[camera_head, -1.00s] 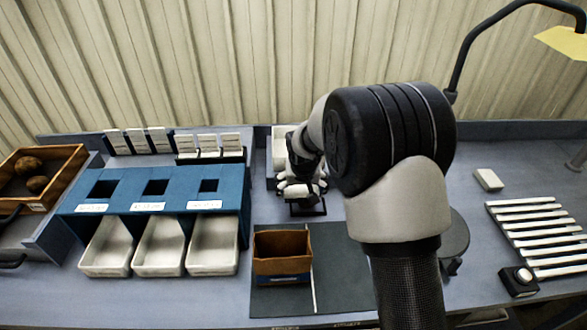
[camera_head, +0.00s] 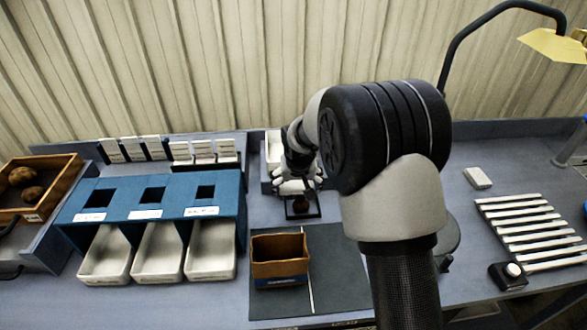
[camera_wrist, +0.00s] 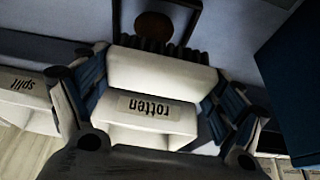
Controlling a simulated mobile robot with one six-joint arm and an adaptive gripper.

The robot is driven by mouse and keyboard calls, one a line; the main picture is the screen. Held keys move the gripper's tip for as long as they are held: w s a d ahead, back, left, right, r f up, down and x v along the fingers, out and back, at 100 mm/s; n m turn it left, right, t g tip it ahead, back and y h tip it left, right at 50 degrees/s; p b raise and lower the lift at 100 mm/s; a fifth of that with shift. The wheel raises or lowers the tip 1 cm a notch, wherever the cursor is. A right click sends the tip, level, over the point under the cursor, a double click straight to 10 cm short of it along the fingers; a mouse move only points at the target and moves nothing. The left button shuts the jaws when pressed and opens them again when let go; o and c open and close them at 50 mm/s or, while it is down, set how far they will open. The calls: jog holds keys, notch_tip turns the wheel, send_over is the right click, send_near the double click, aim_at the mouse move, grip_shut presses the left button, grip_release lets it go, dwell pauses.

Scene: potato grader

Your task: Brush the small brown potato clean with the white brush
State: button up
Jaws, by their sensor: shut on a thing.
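My gripper (camera_head: 297,184) is at the back of the bench, just above and behind a small black holder (camera_head: 318,212). In the wrist view its two fingers are shut on the white brush (camera_wrist: 160,72), a white block with dark bristles along its upper edge in that view. The small brown potato (camera_head: 300,205) sits in the black holder. Dirt on the potato is too small and dark to make out.
White bins labelled "rotten" (camera_wrist: 140,135) and "split" (camera_wrist: 25,105) lie behind the brush. A blue grader (camera_head: 120,205) with white trays stands left, near a wooden crate (camera_head: 62,193) of potatoes. A brown box (camera_head: 278,257) is on the dark mat (camera_head: 338,275). White rollers (camera_head: 525,230) lie right.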

jog(key=shift+r+p, duration=1.5)
jog(key=shift+r, duration=1.05)
jog(key=shift+w, duration=0.1)
